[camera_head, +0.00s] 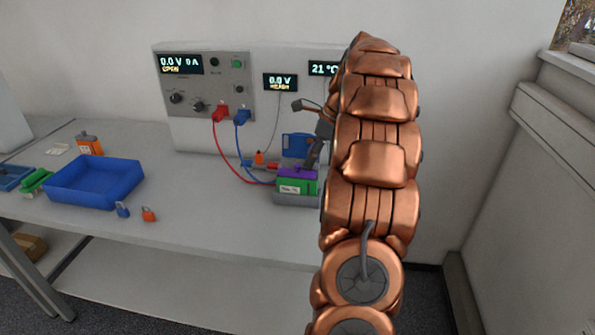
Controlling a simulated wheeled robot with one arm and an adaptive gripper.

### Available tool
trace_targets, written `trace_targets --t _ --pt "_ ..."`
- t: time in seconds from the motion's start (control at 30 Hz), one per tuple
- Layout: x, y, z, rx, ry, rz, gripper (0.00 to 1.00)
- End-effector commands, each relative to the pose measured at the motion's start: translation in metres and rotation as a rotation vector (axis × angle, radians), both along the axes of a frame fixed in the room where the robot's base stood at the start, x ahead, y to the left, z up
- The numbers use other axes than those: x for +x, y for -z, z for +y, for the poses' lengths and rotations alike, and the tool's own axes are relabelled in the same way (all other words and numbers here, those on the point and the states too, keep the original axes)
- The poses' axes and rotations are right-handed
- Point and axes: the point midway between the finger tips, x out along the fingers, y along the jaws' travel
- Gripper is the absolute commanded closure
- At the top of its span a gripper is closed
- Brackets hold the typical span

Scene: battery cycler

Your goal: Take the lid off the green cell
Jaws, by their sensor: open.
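The green cell (303,188) sits in a grey holder (290,200) on the bench, just left of my arm. Its purple lid (293,173) is on top of it. My gripper (303,136) is open above and behind the cell. One dark finger points left, and the other reaches down close to the lid's right part. I cannot tell whether that finger touches the lid. My copper arm hides the right side of this area.
A panel (235,85) with displays stands behind, with red (221,112) and blue (241,117) plugs and cables running to the holder. The bench front-centre is clear.

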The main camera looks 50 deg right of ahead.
Motion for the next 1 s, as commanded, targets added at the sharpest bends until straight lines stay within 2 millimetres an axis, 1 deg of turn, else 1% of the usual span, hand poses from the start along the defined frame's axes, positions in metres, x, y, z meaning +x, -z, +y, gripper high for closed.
trace_targets --t 0.17,0.27,0.4,0.5,0.6,0.8,1.0 --pt "0.004 0.007 0.003 0.001 -0.003 0.002 0.47" --pt "0.010 0.014 0.006 0.001 -0.002 0.004 0.47" --pt "0.022 0.027 0.013 0.004 -0.003 0.005 0.47" --pt "0.026 0.039 0.015 0.000 -0.003 0.001 0.47" --pt "0.028 0.047 0.016 0.001 -0.003 0.003 0.47" --pt "0.028 0.048 0.016 0.000 -0.003 0.001 0.47" --pt "0.028 0.048 0.016 0.000 -0.002 0.001 0.68"
